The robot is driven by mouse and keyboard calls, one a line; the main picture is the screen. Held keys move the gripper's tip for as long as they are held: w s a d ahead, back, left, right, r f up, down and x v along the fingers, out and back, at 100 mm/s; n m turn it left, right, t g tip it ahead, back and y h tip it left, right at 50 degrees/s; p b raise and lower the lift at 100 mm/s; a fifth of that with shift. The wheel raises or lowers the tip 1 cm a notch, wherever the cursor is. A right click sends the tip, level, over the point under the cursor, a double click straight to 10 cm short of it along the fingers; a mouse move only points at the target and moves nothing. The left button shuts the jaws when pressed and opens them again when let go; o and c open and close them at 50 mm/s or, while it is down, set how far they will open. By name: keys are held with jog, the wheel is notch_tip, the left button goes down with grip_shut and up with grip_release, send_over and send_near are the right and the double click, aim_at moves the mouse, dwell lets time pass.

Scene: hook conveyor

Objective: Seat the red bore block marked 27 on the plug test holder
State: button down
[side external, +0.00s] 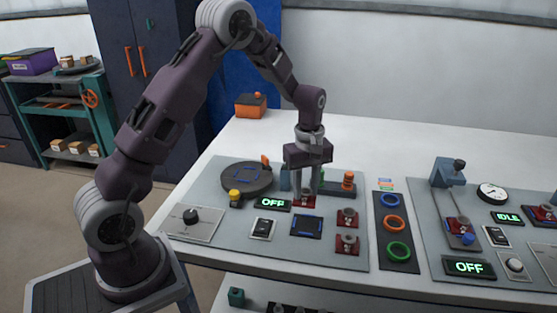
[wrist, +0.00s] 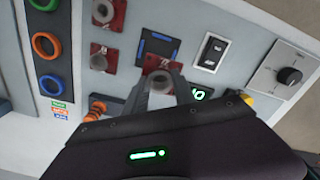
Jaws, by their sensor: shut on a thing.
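My gripper (side external: 305,190) points down over the left grey panel, its fingers around a grey, hollow-topped piece at a red square base (side external: 304,202). In the wrist view the fingers (wrist: 160,88) close on this grey piece (wrist: 160,80), with the red base (wrist: 158,62) just beyond. I cannot tell whether the piece and base are one block or whether it is lifted. Two similar red-based pieces (side external: 347,217) (side external: 347,243) stand to the right, also in the wrist view (wrist: 103,57) (wrist: 108,12). No number 27 is readable, and I cannot tell which thing is the plug test holder.
A dark square with blue corners (side external: 307,226) lies in front of my gripper. A round dark turntable (side external: 247,178) is to the left. An orange-topped post (side external: 348,180) stands close right. A strip with coloured rings (side external: 396,228) separates the panels.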

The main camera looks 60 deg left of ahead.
aim_at(309, 203)
jog(key=shift+s+d+f, duration=0.1)
jog(key=shift+d+f, duration=0.05)
jog(key=shift+d, duration=0.65)
jog(key=shift+d+f, duration=0.2)
jog(key=shift+d, duration=0.05)
jog(key=shift+f, duration=2.6)
jog(key=shift+f, duration=0.65)
jog(key=c, duration=0.6)
grip_release()
jog(key=shift+o, duration=0.2)
